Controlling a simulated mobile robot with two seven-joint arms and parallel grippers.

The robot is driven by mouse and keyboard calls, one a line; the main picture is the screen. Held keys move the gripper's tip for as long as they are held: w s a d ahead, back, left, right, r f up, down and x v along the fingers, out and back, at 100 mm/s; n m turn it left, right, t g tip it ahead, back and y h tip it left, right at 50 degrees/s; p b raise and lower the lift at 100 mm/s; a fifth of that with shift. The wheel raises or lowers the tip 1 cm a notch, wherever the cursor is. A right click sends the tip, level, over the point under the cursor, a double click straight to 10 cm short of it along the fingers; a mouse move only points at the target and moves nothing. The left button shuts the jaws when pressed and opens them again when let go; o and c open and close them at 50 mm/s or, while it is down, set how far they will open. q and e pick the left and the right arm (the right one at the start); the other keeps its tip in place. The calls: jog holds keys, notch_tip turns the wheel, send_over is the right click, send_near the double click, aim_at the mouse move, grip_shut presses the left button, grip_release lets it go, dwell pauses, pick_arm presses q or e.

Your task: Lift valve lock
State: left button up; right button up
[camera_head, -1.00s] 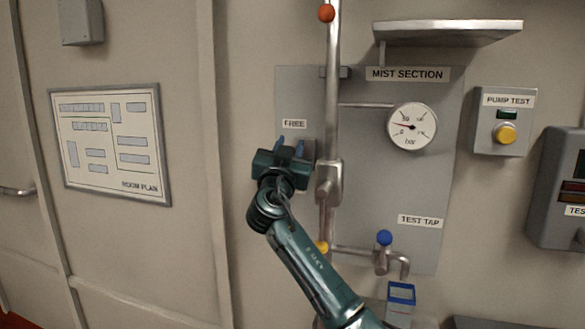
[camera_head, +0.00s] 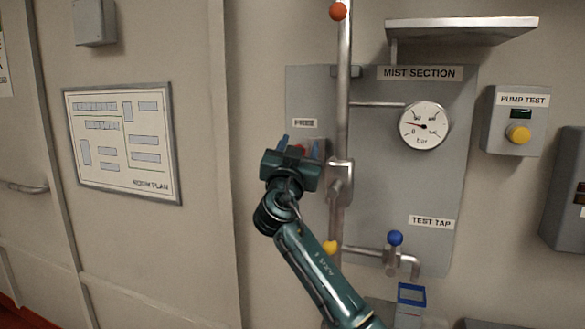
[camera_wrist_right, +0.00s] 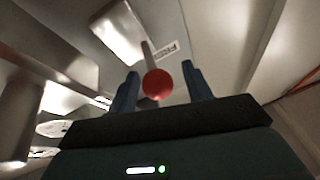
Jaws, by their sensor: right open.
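A red ball knob (camera_wrist_right: 157,84) on a grey stem shows in the right wrist view, between the two blue fingers of my right gripper (camera_wrist_right: 160,72). The fingers are open, with visible gaps on both sides of the ball. In the head view, my right gripper (camera_head: 300,144) is in front of the grey panel, left of the valve body (camera_head: 340,182) on the vertical pipe. Only a little of the red knob (camera_head: 301,149) shows there, below the FREE label (camera_head: 305,123). The rest is hidden by the gripper. My left gripper is not in view.
A pressure gauge (camera_head: 424,126), a blue-knobbed test tap (camera_head: 395,239) and a yellow knob (camera_head: 330,247) are on or beside the pipework. A shelf (camera_head: 462,31) juts out above. The pump test box (camera_head: 516,120) is to the right.

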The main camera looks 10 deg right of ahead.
pick_arm(q)
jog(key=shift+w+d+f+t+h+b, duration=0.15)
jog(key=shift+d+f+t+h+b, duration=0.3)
jog(key=shift+b, duration=1.3)
pick_arm(e)
jog(key=v, duration=1.1)
jog(key=shift+s+a, duration=0.2)
jog(key=shift+s, duration=0.15)
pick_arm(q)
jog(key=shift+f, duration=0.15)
pick_arm(e)
jog(key=shift+f, duration=0.15)
